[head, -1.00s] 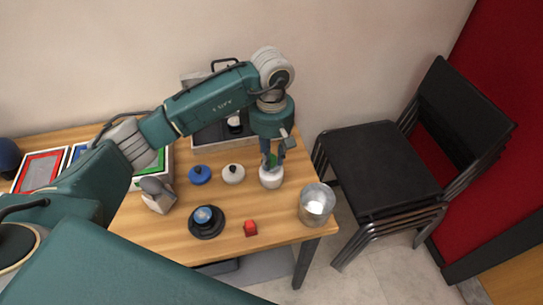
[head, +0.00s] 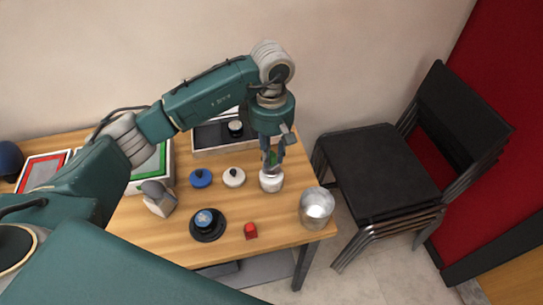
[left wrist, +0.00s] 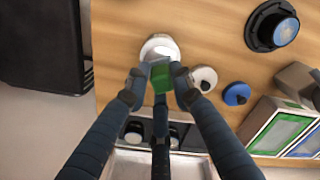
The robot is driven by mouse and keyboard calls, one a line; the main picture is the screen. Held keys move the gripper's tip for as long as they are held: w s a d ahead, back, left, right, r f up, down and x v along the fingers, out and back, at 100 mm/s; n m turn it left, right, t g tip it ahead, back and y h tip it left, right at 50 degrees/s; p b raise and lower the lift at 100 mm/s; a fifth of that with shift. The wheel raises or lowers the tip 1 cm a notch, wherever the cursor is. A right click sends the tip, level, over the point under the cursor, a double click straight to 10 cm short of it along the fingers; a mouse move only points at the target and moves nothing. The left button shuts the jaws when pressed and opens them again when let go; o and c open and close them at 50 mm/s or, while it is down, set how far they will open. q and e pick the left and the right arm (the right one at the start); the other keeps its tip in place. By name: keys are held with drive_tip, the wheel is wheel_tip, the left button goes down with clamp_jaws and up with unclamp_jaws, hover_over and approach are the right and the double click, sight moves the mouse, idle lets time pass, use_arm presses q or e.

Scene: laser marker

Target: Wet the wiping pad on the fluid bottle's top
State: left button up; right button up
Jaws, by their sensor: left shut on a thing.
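My left gripper (head: 272,160) is shut on a small green pad (left wrist: 161,79), with its fingers pointing down over the table. In the left wrist view the gripper (left wrist: 160,86) has its fingertips on both sides of the pad. A pale part shows beside the green. The white fluid bottle (head: 271,184) stands upright directly below, near the table's back right. Whether pad and top touch, I cannot tell. My right gripper is not in view.
A metal cup (head: 316,207) stands at the right edge. A red block (head: 250,231) and a black round base (head: 207,234) sit in front. An open tray (head: 210,136) is behind.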

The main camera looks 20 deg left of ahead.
sight(271, 153)
use_arm(q)
drive_tip(key=shift+r+p, duration=0.7)
drive_tip(key=shift+r, duration=1.4)
